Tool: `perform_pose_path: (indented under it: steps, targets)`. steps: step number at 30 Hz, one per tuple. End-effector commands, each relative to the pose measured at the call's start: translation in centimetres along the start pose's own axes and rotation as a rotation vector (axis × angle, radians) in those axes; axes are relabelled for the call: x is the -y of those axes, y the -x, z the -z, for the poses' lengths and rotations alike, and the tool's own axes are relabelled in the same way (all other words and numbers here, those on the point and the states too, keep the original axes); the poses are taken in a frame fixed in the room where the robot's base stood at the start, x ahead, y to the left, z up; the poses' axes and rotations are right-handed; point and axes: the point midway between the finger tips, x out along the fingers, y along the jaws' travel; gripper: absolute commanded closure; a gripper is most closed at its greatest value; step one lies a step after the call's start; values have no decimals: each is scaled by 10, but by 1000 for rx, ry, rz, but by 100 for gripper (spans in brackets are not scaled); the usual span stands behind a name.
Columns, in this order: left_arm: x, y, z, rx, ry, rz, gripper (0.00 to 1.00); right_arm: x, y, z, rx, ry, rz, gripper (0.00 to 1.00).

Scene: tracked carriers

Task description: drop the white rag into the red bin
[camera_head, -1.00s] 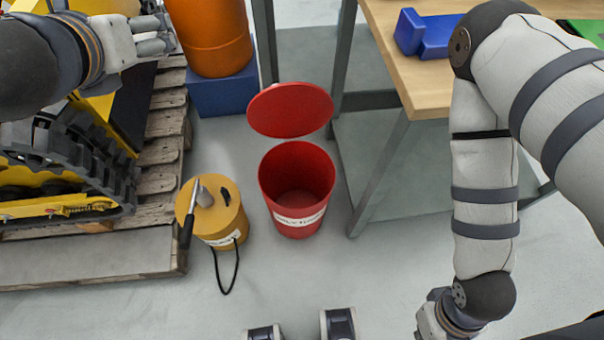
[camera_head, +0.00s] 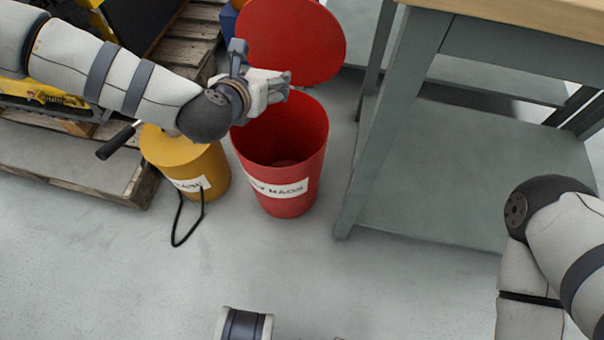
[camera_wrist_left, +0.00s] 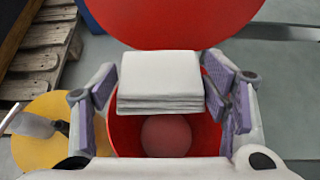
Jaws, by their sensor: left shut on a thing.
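The white rag (camera_wrist_left: 160,82) is a folded, layered stack in the left wrist view. It sits between the two padded fingers of my left gripper (camera_wrist_left: 165,95), which is shut on it. The red bin (camera_head: 290,190) stands on the floor with its mouth open and its round lid (camera_head: 295,40) raised at the back. My left gripper (camera_head: 272,85) is over the bin's back rim in the head view, where the rag is hard to make out. In the left wrist view, the bin's inside (camera_wrist_left: 125,135) shows below the rag.
A yellow can (camera_head: 185,165) with a black hose stands just left of the bin. A workbench (camera_head: 480,35) with grey legs and a lower shelf is to the right. A wooden pallet (camera_head: 110,165) lies at left. The floor in front is clear.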

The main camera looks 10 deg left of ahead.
Motion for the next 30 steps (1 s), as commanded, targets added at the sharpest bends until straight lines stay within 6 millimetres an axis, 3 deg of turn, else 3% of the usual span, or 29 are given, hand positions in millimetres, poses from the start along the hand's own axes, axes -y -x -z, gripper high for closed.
perform_pose_path:
  steps: [8,18,26,27,30]
  targets:
    - [0,-14,16,0,-5,6,57,1,-12,4,18,2,0,100]
    - [1,-40,58,-3,-4,6,57,3,-42,15,66,7,0,100]
    - [0,-39,57,3,-4,6,57,3,-42,15,67,7,1,100]
    - [0,-39,57,3,-4,6,27,3,-42,15,67,7,1,100]
    - [0,-39,57,2,-4,6,8,3,-42,15,66,7,1,100]
